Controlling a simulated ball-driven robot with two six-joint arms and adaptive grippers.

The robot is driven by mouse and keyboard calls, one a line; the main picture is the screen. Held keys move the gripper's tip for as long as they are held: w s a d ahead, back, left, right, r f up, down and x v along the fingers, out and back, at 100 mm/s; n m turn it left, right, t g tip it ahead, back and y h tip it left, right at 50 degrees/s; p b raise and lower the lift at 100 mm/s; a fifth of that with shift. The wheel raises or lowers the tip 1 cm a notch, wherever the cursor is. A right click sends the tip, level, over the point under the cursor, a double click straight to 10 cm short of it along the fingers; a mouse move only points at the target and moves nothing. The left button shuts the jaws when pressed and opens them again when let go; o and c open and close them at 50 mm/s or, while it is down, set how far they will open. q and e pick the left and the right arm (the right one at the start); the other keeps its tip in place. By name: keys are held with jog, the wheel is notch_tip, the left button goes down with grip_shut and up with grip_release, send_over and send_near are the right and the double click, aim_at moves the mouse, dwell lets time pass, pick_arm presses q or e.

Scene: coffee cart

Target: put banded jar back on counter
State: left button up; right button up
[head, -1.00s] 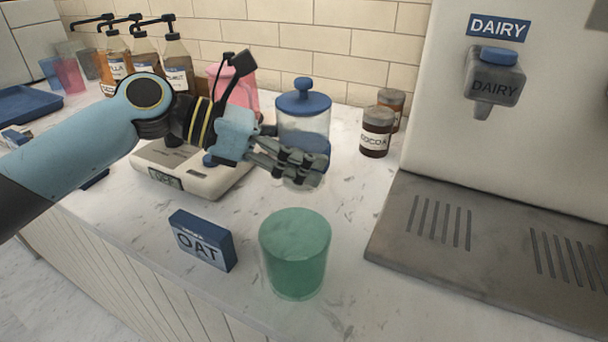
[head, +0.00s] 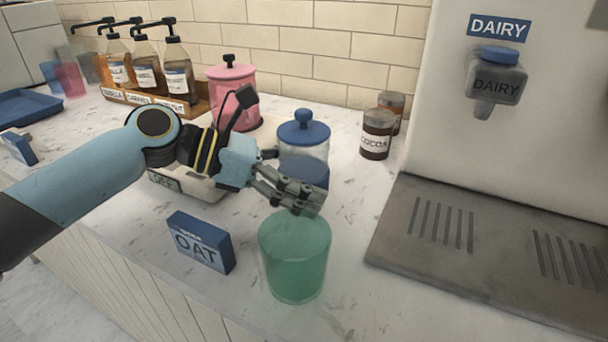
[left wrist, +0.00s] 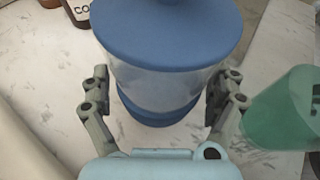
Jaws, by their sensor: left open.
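The banded jar (head: 303,152), clear with a blue lid and a blue band low on its body, is upright and appears to stand on the counter (head: 345,225). My left gripper (head: 300,195) is open at the jar, low down and in front of it. In the left wrist view, the jar (left wrist: 165,82) is between the two open fingers (left wrist: 166,95), with a visible gap at least on the left side. The gripper hides part of the jar's base in the head view. My right gripper is not in view.
A green cup (head: 295,262) is close in front of the gripper. An OAT box (head: 200,243) is to its left. A scale (head: 185,187) is behind my arm. A pink canister (head: 232,88), cocoa jar (head: 376,135) and dairy machine tray (head: 445,225) surround the jar.

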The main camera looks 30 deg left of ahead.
pick_arm(q)
jog(key=p+v, duration=0.2)
jog(key=v, duration=0.8)
jog(key=shift+s+a+r, duration=0.1)
jog(key=shift+r, duration=0.1)
jog(key=shift+p+v, duration=0.65)
jog(key=shift+v, duration=0.2)
jog(key=shift+a, duration=0.1)
